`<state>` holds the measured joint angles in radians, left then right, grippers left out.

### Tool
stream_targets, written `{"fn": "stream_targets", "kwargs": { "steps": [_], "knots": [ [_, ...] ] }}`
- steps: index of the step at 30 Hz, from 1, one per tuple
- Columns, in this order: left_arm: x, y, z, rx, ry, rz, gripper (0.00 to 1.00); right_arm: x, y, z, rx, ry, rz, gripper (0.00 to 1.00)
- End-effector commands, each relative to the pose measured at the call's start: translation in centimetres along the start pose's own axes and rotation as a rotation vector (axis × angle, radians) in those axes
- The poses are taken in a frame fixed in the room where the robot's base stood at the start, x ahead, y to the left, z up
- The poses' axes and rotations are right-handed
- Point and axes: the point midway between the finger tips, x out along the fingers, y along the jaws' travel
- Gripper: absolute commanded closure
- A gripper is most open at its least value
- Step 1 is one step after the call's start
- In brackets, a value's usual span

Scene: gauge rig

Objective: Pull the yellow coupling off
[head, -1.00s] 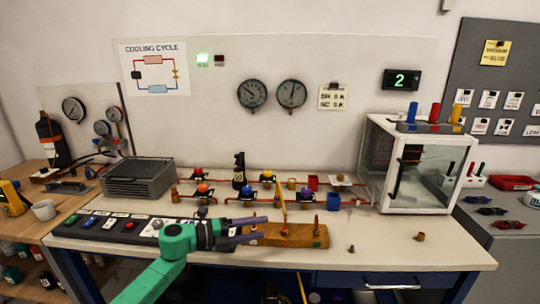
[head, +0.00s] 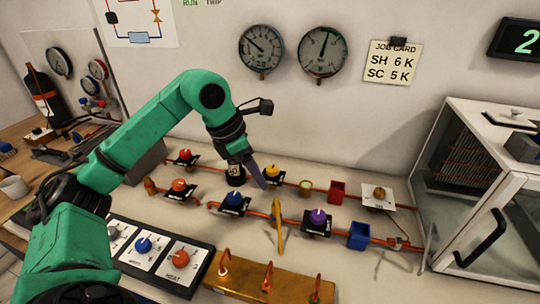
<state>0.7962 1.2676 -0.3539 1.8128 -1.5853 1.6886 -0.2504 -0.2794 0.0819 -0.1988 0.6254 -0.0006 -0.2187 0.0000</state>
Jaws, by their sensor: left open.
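A slim yellow piece (head: 278,228), which I take to be the yellow coupling or its hose, stands nearly upright by the front copper pipe, behind the brass block (head: 245,280). Its exact joint is too small to tell. My left gripper (head: 262,178) points down over the pipes, above and slightly left of the yellow piece and apart from it. It is open and empty; its fingers overlap in this view. My right gripper is not in view.
Valves with a blue knob (head: 234,199), purple knob (head: 318,217) and yellow knob (head: 272,172) line the pipes close by.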

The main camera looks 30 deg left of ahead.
Motion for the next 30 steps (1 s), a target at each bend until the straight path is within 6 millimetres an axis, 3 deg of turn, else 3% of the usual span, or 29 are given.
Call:
{"fn": "stream_targets", "kwargs": {
  "steps": [8,18,22,29,30],
  "knots": [
    [5.7,-0.2,0.0,-0.001,0.002,-0.009,0.36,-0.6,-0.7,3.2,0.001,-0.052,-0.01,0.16],
    [12.9,-0.2,0.2,-0.003,-0.003,-0.008,0.36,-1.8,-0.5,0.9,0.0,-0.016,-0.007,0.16],
    [14.0,-0.2,0.1,-0.002,-0.003,-0.006,0.36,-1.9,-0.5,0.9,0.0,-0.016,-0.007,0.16],
    [14.2,-0.2,0.1,-0.002,-0.003,-0.006,0.36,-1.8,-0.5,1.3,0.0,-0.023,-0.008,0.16],
    [14.2,-0.1,0.1,-0.002,-0.003,-0.006,0.51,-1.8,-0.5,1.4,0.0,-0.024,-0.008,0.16]
  ]
}}
